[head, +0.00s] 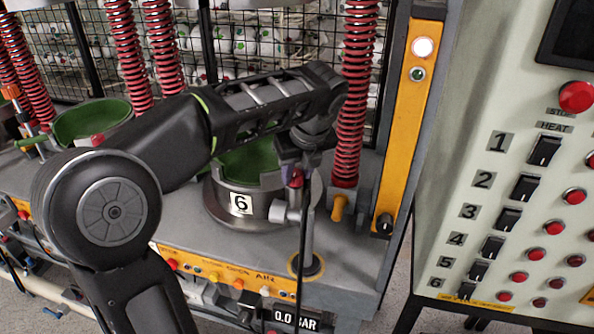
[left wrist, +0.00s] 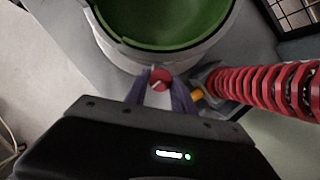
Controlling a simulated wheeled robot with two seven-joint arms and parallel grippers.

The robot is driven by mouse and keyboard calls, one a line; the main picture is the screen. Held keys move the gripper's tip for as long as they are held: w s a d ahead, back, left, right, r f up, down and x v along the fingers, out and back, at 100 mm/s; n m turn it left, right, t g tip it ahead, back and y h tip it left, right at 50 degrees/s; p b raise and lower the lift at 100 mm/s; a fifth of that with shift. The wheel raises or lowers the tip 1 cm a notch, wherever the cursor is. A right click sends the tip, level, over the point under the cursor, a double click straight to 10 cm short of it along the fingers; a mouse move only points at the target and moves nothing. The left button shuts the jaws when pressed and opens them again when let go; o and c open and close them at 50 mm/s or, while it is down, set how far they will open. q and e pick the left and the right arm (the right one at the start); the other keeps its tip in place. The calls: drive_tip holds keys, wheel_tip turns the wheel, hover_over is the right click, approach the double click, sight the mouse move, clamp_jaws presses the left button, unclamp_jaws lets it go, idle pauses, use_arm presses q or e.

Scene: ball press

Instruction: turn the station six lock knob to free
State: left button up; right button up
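The station six press, with its white label "6" (head: 241,203), stands in the middle of the head view around a green bowl (head: 236,164). A small red round knob with a pale line across it (left wrist: 160,79) is at the bowl's rim; it looks like the lock knob. My left gripper (left wrist: 160,84) points down over it with purple fingers on both sides. No gap shows between fingers and knob, so the gripper looks shut on it. In the head view the left gripper (head: 297,177) partly hides the knob. My right gripper is out of view.
A red coiled spring (head: 357,95) and an orange lever (head: 340,207) stand right of the bowl. A black knob (head: 384,224) is on the orange post. A control panel with numbered switches (head: 508,220) stands at the right. Another green bowl (head: 90,118) is at the left.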

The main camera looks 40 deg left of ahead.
use_arm(q)
clamp_jaws()
idle(0.4)
drive_tip(key=n+g+p, duration=0.1)
drive_tip(key=n+p, duration=0.2)
drive_tip(key=shift+w+r, duration=0.1)
drive_tip(key=shift+r, duration=0.1)
drive_tip(key=n+g+p, duration=0.1)
drive_tip(key=n+p, duration=0.1)
drive_tip(key=n, duration=0.1)
drive_tip(key=shift+w+y, duration=0.1)
drive_tip(key=shift+y, duration=0.2)
drive_tip(key=shift+w+f+n+g+p, duration=0.1)
drive_tip(key=shift+n+g+p, duration=0.5)
drive_tip(key=shift+n+p, duration=0.45)
drive_tip(key=shift+w+n+g, duration=0.1)
drive_tip(key=shift+n+g, duration=0.3)
drive_tip(key=shift+n, duration=0.75)
